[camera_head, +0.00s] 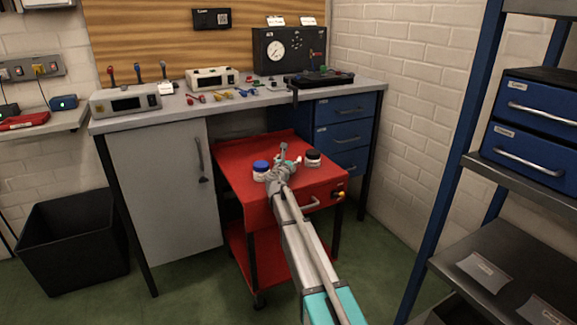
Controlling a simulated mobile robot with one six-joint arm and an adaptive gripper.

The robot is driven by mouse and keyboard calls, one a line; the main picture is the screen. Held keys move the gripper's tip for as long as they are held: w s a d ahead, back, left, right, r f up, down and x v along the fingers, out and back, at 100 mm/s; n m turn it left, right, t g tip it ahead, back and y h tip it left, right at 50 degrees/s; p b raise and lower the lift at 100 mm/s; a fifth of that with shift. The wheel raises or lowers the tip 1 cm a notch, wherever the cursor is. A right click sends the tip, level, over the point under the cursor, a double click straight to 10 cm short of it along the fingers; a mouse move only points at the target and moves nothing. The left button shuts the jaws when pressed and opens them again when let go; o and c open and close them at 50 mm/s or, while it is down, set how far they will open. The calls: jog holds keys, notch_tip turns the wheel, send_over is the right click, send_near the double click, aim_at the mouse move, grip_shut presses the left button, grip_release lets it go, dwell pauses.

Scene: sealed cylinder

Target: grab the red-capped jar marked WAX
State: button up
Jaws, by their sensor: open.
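I cannot make out a red-capped jar marked WAX. My gripper and arm cover the middle of the red cart's top (235,157). My gripper (290,155) is open over the cart, between two jars. To its left is a white jar with a blue cap (261,171). To its right is a jar with a black cap (313,158). Both jars stand upright, and their labels are too small to read. I cannot tell whether anything lies between my fingers.
The workbench (205,109) behind the cart holds meters and tools. A grey cabinet door (160,195) and blue drawers (345,135) flank the cart. A black bin (75,240) stands at left, a blue-framed shelf (450,180) at right. Green floor is free in front.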

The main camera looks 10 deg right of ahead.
jog(key=c, duration=0.9)
jog(key=shift+r, duration=0.2)
notch_tip(320, 180, up, 2)
jog(key=p, duration=0.2)
jog(key=shift+r+p, duration=0.1)
jog(key=shift+p, duration=0.2)
jog(key=s+r+p, duration=0.3)
jog(key=s, duration=0.1)
jog(key=s+r+p, duration=0.4)
jog(key=s, duration=0.1)
jog(key=s+r+p, duration=0.3)
jog(key=s, duration=0.2)
jog(key=shift+a+r, duration=0.2)
jog(key=shift+a, duration=0.15)
jog(key=shift+r+p, duration=0.15)
jog(key=shift+p, duration=0.2)
